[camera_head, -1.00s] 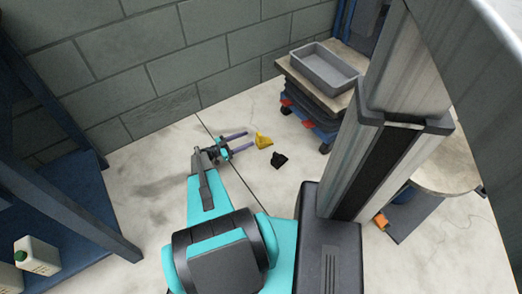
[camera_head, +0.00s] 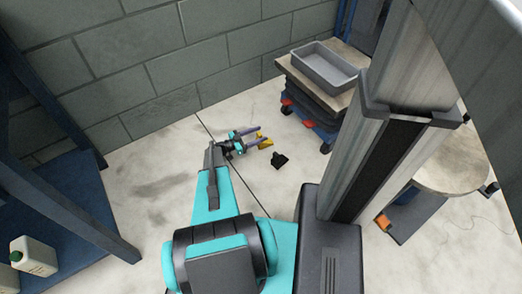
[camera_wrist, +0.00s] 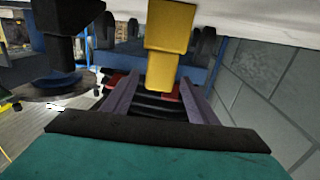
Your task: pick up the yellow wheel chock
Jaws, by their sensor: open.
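The yellow wheel chock (camera_head: 264,142) rests on the floor, partly hidden by my gripper's fingers in the head view. In the wrist view the chock (camera_wrist: 168,50) is at top centre, in line with the gap between the fingers. My gripper (camera_head: 265,135) is open, low over the floor, with its two purple fingers reaching to either side of the chock. In the wrist view my gripper (camera_wrist: 159,78) shows one finger left and one right of the chock, with no clear contact.
A black chock-like object (camera_head: 279,160) lies on the floor just beside the yellow one. A blue trolley (camera_head: 325,135) carrying a grey tray (camera_head: 325,68) stands behind to the right. A block wall (camera_head: 200,50) bounds the back. The floor left of my gripper is clear.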

